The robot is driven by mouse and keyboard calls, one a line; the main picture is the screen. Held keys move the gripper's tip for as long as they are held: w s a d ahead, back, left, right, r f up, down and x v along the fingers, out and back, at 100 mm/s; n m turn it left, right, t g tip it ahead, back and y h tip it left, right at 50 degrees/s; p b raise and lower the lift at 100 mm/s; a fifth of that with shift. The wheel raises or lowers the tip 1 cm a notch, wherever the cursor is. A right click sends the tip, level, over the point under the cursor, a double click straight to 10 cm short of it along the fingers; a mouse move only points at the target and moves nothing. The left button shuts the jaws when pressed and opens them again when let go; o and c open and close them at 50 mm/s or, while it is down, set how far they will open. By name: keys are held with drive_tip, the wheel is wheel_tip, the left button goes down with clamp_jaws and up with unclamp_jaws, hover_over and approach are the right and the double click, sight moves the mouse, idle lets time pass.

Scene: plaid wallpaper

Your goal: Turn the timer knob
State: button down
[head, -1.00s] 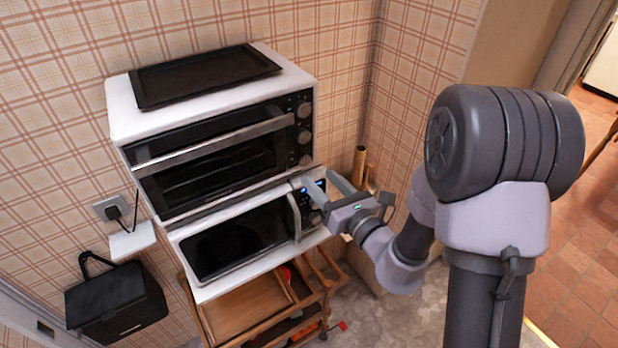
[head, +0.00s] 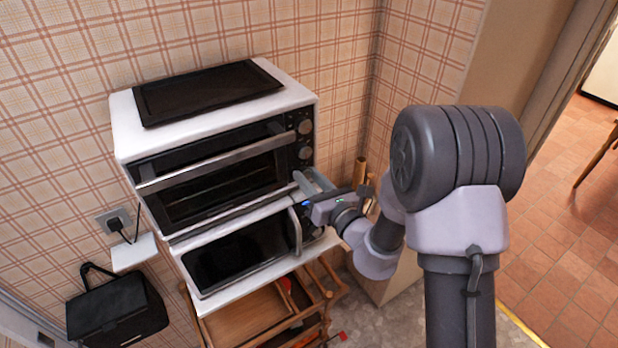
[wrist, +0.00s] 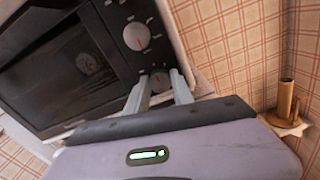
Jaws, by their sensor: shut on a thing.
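The black-and-white oven (head: 212,190) stands on top of the microwave, with a column of round knobs at its right. In the head view the upper knob (head: 305,127) and middle knob (head: 305,152) show. My gripper (head: 308,180) is at the oven's lower right corner and covers the lowest knob. In the wrist view my gripper (wrist: 160,77) has its fingers on either side of this lowest knob (wrist: 160,81), shut on it. A larger knob (wrist: 137,36) with a red mark sits above it, clear of the fingers. Which knob is the timer cannot be read.
The microwave (head: 240,256) with its upright handle is just below my gripper. A black tray (head: 207,90) lies on the oven. A wooden cart (head: 245,318) stands underneath. Brown rolls (head: 360,172) stand close by at the right. Open floor (head: 560,245) lies at the far right.

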drive_tip(key=shift+m, duration=0.3)
drive_tip(key=m+p, duration=0.3)
drive_tip(key=m, duration=0.1)
drive_tip(key=shift+r, duration=0.1)
drive_tip(key=m+p, duration=0.3)
drive_tip(key=m, duration=0.2)
drive_tip(key=m+p, duration=0.2)
drive_tip(key=m, duration=0.2)
drive_tip(key=shift+p, duration=0.35)
drive_tip(key=shift+m+p, duration=1)
drive_tip(key=shift+m, duration=1)
drive_tip(key=shift+f, duration=0.2)
drive_tip(key=c, duration=1.1)
unclamp_jaws()
